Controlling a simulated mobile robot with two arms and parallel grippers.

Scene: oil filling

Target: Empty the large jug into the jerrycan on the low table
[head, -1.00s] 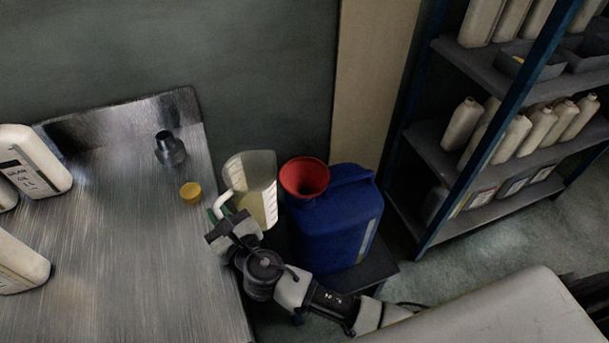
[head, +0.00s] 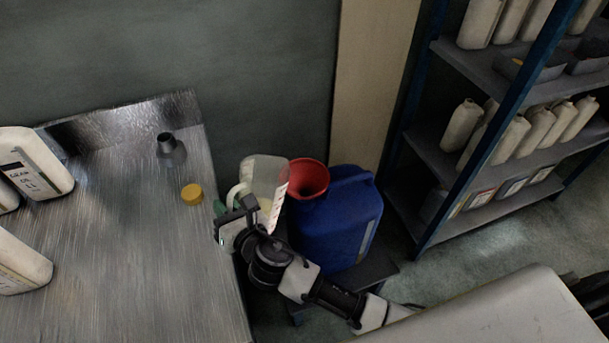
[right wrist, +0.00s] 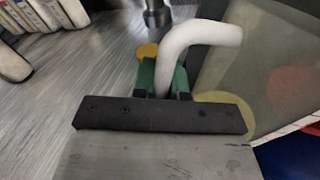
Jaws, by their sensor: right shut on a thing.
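The large jug (head: 265,176) is translucent with a scale on its side and a pale handle. It is tilted to the right, its rim close to the red funnel (head: 309,178). The funnel sits in the top of the blue jerrycan (head: 337,222) on the low table (head: 372,268). My right gripper (head: 232,214) is shut on the jug's handle; in the right wrist view the white handle (right wrist: 205,35) passes between the green finger pads. Some yellowish liquid shows low in the jug. Whether liquid is flowing into the funnel cannot be made out. My left gripper is not in view.
A metal workbench (head: 130,250) at left holds a yellow cap (head: 192,194), a dark spout-like piece (head: 170,150) and several white containers (head: 35,165). A shelf rack (head: 430,150) with bottles stands at right. A pale surface (head: 500,315) fills the lower right.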

